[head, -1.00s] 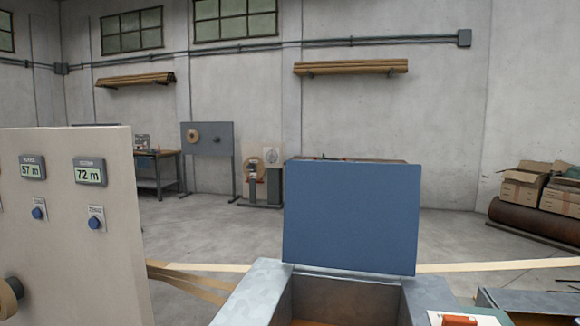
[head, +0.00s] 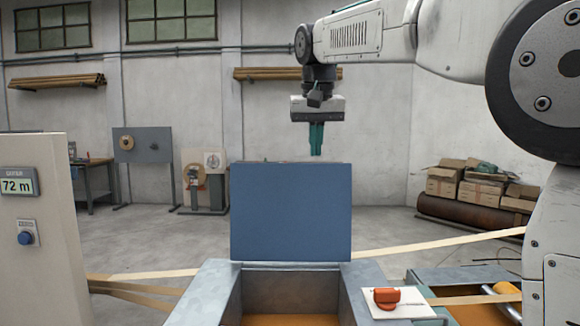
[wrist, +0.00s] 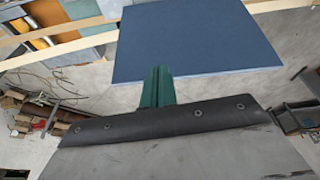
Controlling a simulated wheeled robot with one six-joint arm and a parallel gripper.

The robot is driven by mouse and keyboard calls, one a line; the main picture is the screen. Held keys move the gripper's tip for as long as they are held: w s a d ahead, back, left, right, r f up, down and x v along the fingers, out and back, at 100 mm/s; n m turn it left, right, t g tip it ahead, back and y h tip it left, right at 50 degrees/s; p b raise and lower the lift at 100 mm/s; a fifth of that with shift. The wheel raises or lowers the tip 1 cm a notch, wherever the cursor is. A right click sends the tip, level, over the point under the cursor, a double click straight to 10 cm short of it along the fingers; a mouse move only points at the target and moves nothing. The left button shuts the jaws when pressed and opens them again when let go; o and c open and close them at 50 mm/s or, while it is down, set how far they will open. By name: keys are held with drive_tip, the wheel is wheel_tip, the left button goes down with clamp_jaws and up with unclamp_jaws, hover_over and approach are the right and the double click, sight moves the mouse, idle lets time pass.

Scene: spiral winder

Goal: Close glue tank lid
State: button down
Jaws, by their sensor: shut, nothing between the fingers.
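The glue tank lid (head: 291,212) is a flat blue panel standing upright, open, at the back edge of the grey metal glue tank (head: 205,290). Brown-orange glue shows at the bottom of the tank. My gripper (head: 316,154) has green fingers, pointing down and shut with nothing between them. In the head view the fingertips are just above the lid's top edge, right of its middle; I cannot tell whether they touch. In the wrist view the lid (wrist: 200,40) lies beyond the green fingers (wrist: 157,75).
A red switch on a white plate (head: 404,303) sits at the tank's right rim. A beige panel with a meter display (head: 50,235) stands at the left. Paper strips (head: 430,243) run behind the tank. Boxes (head: 455,182) lie at the back right.

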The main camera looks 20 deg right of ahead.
wheel_tip(320, 180, up, 3)
drive_tip(key=m, duration=0.1)
hover_over(291, 165)
drive_tip(key=w+d, duration=0.2)
drive_tip(key=w, duration=0.4)
drive_tip(key=shift+t, duration=0.5)
drive_tip(key=f, duration=0.9)
drive_tip(key=shift+s+a+f, duration=0.1)
drive_tip(key=shift+s+f, duration=0.2)
drive_tip(key=shift+s, duration=0.05)
drive_tip(key=shift+a, duration=0.1)
